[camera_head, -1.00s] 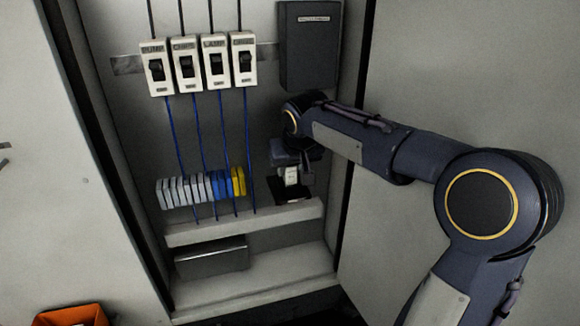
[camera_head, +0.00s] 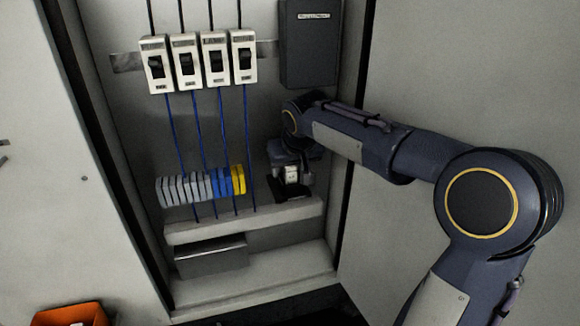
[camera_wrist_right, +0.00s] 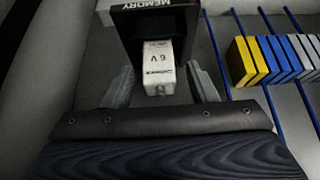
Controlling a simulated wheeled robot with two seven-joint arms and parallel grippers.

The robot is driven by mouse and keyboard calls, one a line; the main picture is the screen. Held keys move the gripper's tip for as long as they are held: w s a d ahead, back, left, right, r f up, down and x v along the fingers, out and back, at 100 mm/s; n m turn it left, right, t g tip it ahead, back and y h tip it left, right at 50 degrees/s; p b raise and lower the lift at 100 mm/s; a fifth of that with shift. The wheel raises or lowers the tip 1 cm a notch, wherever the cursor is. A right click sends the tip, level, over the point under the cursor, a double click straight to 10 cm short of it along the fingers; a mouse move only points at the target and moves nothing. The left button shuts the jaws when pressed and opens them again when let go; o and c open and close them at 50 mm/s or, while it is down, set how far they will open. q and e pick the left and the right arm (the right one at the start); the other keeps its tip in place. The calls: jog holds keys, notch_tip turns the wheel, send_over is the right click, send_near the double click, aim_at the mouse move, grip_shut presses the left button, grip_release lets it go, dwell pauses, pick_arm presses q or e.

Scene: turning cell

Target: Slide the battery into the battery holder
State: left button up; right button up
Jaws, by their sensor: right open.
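The white battery (camera_wrist_right: 157,70), marked 6 V, is seated partly inside the dark battery holder (camera_wrist_right: 128,22), which is labelled MEMORY, in the right wrist view. Its near end sticks out of the holder's opening. My right gripper (camera_wrist_right: 160,88) is open, with one finger on each side of the battery and a visible gap to both. In the head view the battery (camera_head: 291,174) shows as a small pale block at the holder (camera_head: 290,192), below my right gripper (camera_head: 292,165). How deep the battery sits inside is hidden. My left gripper is not in view.
A dark box (camera_head: 310,45) is mounted above my right wrist. An orange bin (camera_head: 70,314) is at lower left.

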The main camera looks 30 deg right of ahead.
jog(key=v, duration=0.8)
jog(key=shift+f, duration=0.15)
dwell(0.5)
